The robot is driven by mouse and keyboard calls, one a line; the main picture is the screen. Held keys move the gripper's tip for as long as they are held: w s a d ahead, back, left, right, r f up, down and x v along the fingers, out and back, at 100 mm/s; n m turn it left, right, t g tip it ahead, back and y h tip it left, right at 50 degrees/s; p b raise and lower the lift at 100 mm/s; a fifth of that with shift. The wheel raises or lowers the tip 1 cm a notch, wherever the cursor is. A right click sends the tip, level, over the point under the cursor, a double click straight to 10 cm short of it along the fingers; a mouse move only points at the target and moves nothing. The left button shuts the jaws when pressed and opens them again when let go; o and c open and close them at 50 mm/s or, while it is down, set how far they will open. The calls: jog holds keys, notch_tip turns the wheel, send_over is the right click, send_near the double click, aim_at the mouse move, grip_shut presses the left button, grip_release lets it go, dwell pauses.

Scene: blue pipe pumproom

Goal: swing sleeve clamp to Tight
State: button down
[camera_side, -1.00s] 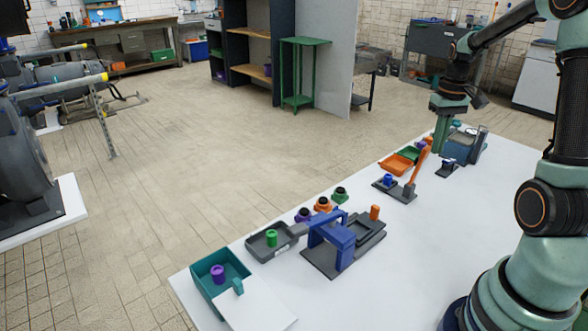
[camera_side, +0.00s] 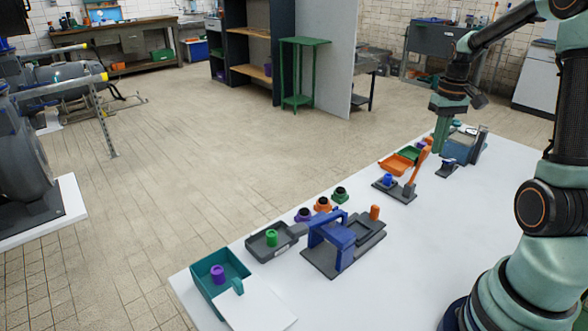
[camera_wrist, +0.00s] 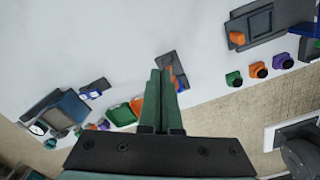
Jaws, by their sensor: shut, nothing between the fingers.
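The likely sleeve clamp is a dark plate (camera_side: 403,194) with a raised orange lever (camera_side: 418,167) and a small blue cylinder (camera_side: 388,180). I cannot read any Tight mark. The lever leans up and to the right in the side view. My gripper (camera_side: 439,150) is shut and empty, pointing down, beyond the lever and beside the blue-grey gauge box (camera_side: 459,149). In the wrist view, my closed fingers (camera_wrist: 162,73) cover part of the clamp; its dark plate (camera_wrist: 172,60) and part of the orange lever (camera_wrist: 171,75) show past the tips.
Orange (camera_side: 396,163) and green (camera_side: 409,153) trays stand near the clamp. A blue-framed fixture (camera_side: 331,231), a grey tray with a green cylinder (camera_side: 271,238) and a teal bin (camera_side: 207,273) stand nearer the camera. The white table right of them is clear.

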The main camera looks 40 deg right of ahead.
jog(key=shift+f, duration=0.1)
jog(key=shift+f, duration=1.65)
jog(key=shift+w, duration=0.1)
jog(key=shift+w, duration=5.3)
notch_tip(320, 180, up, 6)
jog(key=s, duration=0.2)
